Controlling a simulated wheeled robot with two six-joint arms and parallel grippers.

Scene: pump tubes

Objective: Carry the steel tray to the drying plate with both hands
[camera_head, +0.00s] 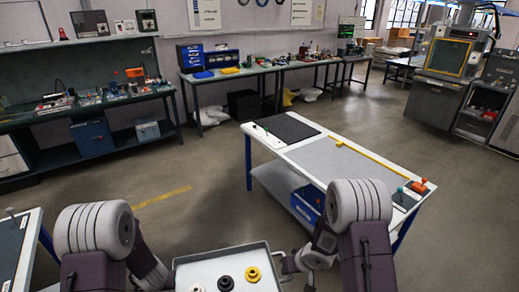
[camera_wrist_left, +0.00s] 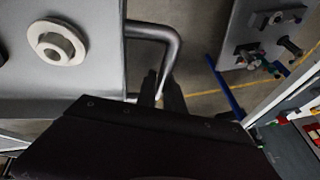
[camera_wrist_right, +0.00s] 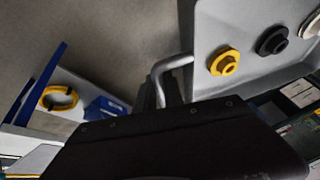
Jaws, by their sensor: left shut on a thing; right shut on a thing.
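The steel tray (camera_head: 215,257) is at the bottom middle of the head view, its near part cut off. It holds a white flanged part (camera_head: 197,288), a black one (camera_head: 225,284) and a yellow one (camera_head: 252,274). My left gripper (camera_wrist_left: 161,96) is shut on the bent tray handle (camera_wrist_left: 168,45) at one end. My right gripper (camera_wrist_right: 158,97) is shut on the opposite handle (camera_wrist_right: 163,68). The tray looks roughly level, held off the floor. A dark plate (camera_head: 283,127) lies on the far left end of the white table ahead; I cannot tell whether it is the drying plate.
The white table (camera_head: 262,136) with blue legs stands ahead to the right, carrying a grey mat (camera_head: 335,165), a yellow bar (camera_head: 372,157) and small red and green items. A blue bin (camera_head: 305,203) sits on its lower shelf. Open floor (camera_head: 190,225) lies left of it. Another table (camera_head: 32,245) is at far left.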

